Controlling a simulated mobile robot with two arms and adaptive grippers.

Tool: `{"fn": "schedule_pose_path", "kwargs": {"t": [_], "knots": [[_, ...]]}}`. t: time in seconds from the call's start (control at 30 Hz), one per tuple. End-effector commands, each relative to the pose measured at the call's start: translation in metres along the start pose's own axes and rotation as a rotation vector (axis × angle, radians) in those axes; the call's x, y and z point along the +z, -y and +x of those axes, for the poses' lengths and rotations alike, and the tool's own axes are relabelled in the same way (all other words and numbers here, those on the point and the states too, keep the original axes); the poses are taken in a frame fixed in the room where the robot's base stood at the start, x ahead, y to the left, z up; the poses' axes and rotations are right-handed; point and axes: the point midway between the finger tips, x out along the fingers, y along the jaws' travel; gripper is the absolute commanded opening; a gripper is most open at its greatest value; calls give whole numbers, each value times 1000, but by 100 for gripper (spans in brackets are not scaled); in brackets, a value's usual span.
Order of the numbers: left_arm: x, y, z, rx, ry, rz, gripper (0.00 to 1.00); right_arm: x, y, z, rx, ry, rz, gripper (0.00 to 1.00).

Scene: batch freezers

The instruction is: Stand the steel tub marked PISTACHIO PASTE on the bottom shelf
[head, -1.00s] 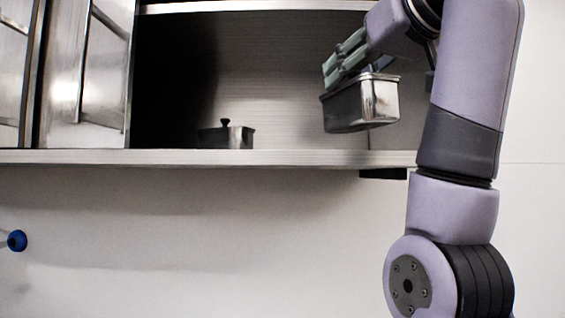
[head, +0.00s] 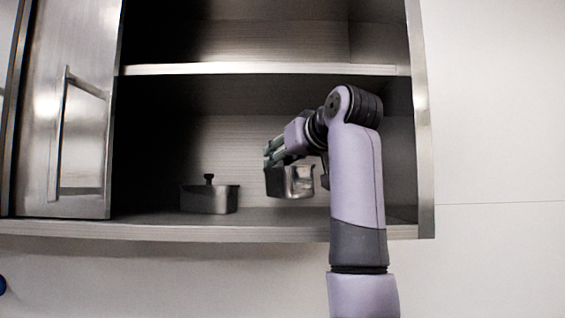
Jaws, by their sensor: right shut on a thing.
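A steel tub (head: 292,182) hangs from my right gripper (head: 274,152), which is shut on its upper rim. The tub is roughly upright inside the open cabinet, a little above the bottom shelf (head: 270,220). No label can be read on it in this view. My right arm comes up from below and hides the right part of the shelf. My left gripper is not in view.
Another steel tub with a dark knob (head: 209,198) stands on the bottom shelf to the left. An upper shelf (head: 260,69) runs above my gripper. Shelf room shows between the tubs.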

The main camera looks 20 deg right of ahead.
Motion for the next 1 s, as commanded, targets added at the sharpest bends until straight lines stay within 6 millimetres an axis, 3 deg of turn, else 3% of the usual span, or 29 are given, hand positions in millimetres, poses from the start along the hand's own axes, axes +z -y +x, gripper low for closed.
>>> {"fn": "schedule_pose_path", "kwargs": {"t": [0.33, 0.73, 0.77, 1.0], "knots": [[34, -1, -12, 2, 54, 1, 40, 30, 0, 7, 0, -3, -1, 0], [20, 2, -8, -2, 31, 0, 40, 36, 0, 8, 0, -4, -1, 0], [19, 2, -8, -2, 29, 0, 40, 38, -1, 8, 0, 0, -1, 35], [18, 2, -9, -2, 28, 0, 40, 37, 0, 8, 0, 0, -1, 51]]}}
